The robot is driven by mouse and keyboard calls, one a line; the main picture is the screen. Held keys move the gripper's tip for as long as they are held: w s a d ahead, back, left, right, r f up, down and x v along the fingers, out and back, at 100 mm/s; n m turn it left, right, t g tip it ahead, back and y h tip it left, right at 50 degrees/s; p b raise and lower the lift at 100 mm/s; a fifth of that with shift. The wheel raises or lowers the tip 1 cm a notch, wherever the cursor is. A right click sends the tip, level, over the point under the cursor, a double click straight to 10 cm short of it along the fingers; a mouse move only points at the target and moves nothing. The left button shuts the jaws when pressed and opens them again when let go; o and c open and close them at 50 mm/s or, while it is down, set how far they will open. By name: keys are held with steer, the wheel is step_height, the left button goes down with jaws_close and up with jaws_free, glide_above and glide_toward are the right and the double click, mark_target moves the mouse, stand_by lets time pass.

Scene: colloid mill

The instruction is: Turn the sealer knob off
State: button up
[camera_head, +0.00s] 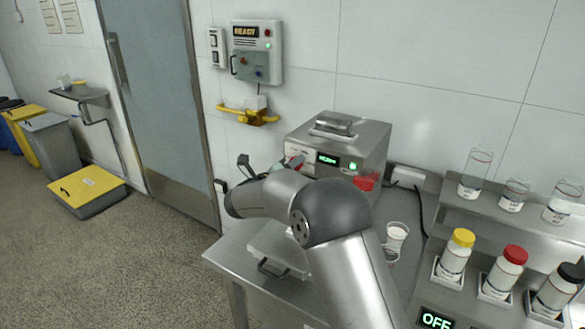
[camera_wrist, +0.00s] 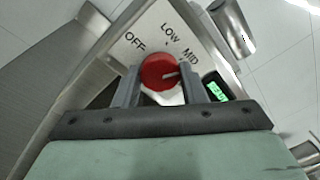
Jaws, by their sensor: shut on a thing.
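The sealer (camera_head: 350,145) is a steel box on the steel bench, with a green lit display (camera_head: 327,159) and a green light on its front. In the wrist view its red round knob (camera_wrist: 160,70) sits on a panel labelled OFF, LOW and MID. The knob's white mark points to the right, toward the MID side. My gripper (camera_wrist: 161,88) has one finger on each side of the knob and is shut on it. In the head view my arm covers part of the sealer's front.
A wall control box (camera_head: 255,52) reads READY. A clear cup (camera_head: 396,236) stands on the bench right of my arm. Capped bottles (camera_head: 456,252) stand in a rack at the right, near an OFF display (camera_head: 436,319). A yellow-lidded bin (camera_head: 87,187) is on the floor at left.

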steer(key=shift+s+r+n+t+y+p, duration=0.1)
steer(key=shift+n+t+y+p, duration=0.3)
steer(key=shift+n, duration=5.85)
steer(key=shift+n+t+y+p, duration=0.1)
steer(key=shift+n+t+y, duration=0.5)
steer(key=shift+n, duration=5.65)
steer(key=o, duration=1)
steer(key=b+v, duration=0.3)
steer(key=v, duration=1.4)
steer(key=shift+s, duration=0.2)
